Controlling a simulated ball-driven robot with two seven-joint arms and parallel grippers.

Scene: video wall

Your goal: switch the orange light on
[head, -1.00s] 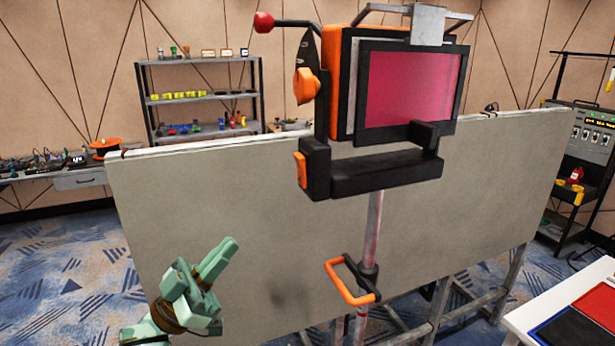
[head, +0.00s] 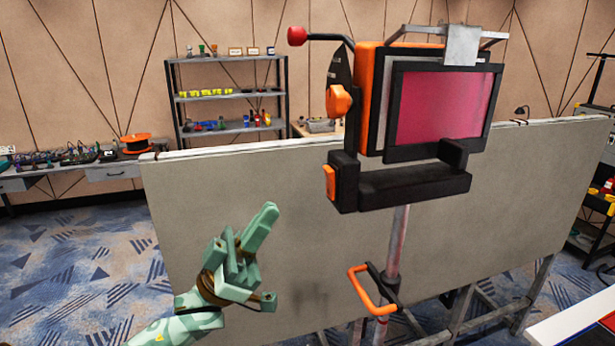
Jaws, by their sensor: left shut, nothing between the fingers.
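An orange and black light (head: 369,92) with a pink-red front panel (head: 446,107) stands on a pole (head: 396,245) at the centre right. An orange knob (head: 338,100) sits on its left side. A small orange rocker-like part (head: 330,182) is on the left end of the black lower bracket (head: 405,187). A lever with a red ball (head: 297,36) sticks out at the upper left. My left gripper (head: 268,212) is shut and empty, pointing up and right, below and left of the light and apart from it. My right gripper is not in view.
A large grey board (head: 260,180) stands behind the light and my left gripper. An orange handle (head: 372,290) juts from the pole. A shelf (head: 228,95) stands at the back, and a white table (head: 575,325) is at the lower right. Free space lies left of the light.

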